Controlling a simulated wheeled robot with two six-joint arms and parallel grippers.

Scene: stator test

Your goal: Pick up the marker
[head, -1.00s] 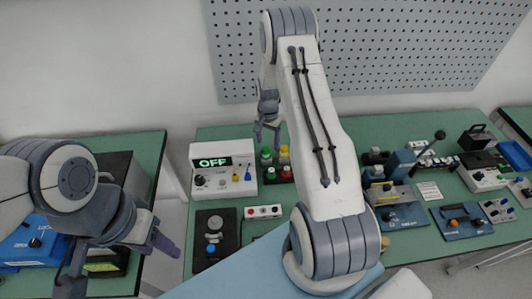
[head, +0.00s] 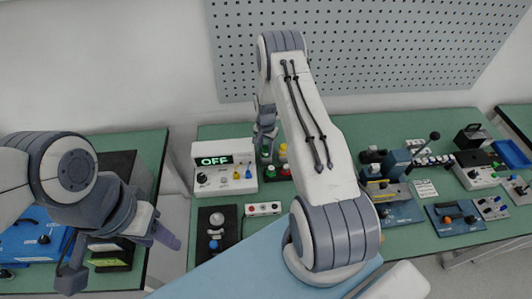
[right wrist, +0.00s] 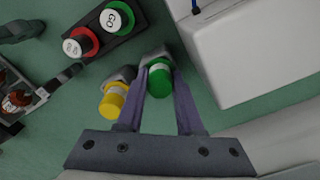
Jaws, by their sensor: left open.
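A green-capped piece with a pale band (right wrist: 160,80), which looks like a marker, stands between the fingers of my right gripper (right wrist: 158,72) in the right wrist view. The fingers lie along both its sides; whether they press on it is unclear. A similar yellow-capped piece (right wrist: 112,102) stands just left of the fingers. In the head view my right gripper (head: 264,142) is low over the back of the middle bench, and the green piece (head: 266,155) is partly hidden by it. My left gripper (head: 120,258) is open and empty over the left bench.
A two-button box (right wrist: 100,32), red and green, stands close to the green piece. A white box with an OFF display (head: 222,172) stands left of my right gripper. A black plate with knobs (head: 214,235) is in front. Several devices crowd the bench's right side.

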